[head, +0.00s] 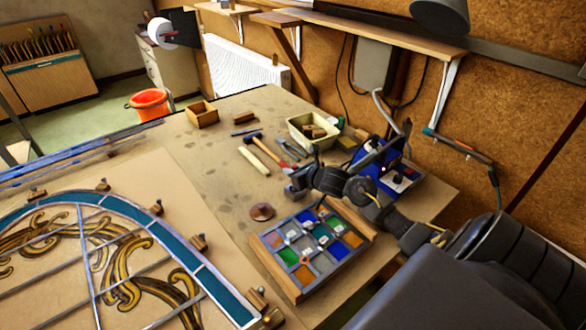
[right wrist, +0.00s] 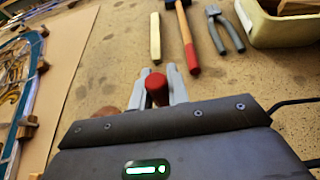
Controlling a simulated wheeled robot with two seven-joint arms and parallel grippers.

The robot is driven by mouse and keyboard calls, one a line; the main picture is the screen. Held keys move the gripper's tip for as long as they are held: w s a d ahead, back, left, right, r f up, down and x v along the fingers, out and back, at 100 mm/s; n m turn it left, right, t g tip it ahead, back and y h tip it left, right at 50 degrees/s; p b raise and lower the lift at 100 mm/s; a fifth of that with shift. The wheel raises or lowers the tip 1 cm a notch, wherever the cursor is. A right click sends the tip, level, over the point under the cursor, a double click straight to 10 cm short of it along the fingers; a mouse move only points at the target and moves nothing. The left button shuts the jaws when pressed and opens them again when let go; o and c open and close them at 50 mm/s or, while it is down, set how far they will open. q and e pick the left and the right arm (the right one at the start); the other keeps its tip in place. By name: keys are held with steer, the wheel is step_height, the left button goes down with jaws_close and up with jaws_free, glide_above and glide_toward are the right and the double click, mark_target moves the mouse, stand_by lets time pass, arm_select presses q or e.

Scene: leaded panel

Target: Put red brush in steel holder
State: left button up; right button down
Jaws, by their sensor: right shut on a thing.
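My right gripper (head: 294,188) is above the workbench, just behind the tray of coloured glass in the head view. In the right wrist view its two fingers are closed on a red, rounded piece (right wrist: 157,88), which looks like an end of the red brush. The rest of the brush is hidden, and I cannot make it out in the head view. I cannot pick out the steel holder for certain in either view. My left gripper is not in view.
A compartment tray (head: 306,292) of glass pieces and a brown round object (head: 262,212) lie near the gripper. A hammer (right wrist: 186,40), pliers (right wrist: 225,30), a wooden stick (right wrist: 155,38) and a cream tub (head: 296,127) lie behind. The leaded panel (head: 150,225) fills the left.

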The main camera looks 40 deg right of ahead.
steer(key=shift+f, duration=0.3)
steer(key=shift+f, duration=0.15)
steer(key=c, duration=1.3)
jaws_free()
steer(key=shift+c, duration=0.2)
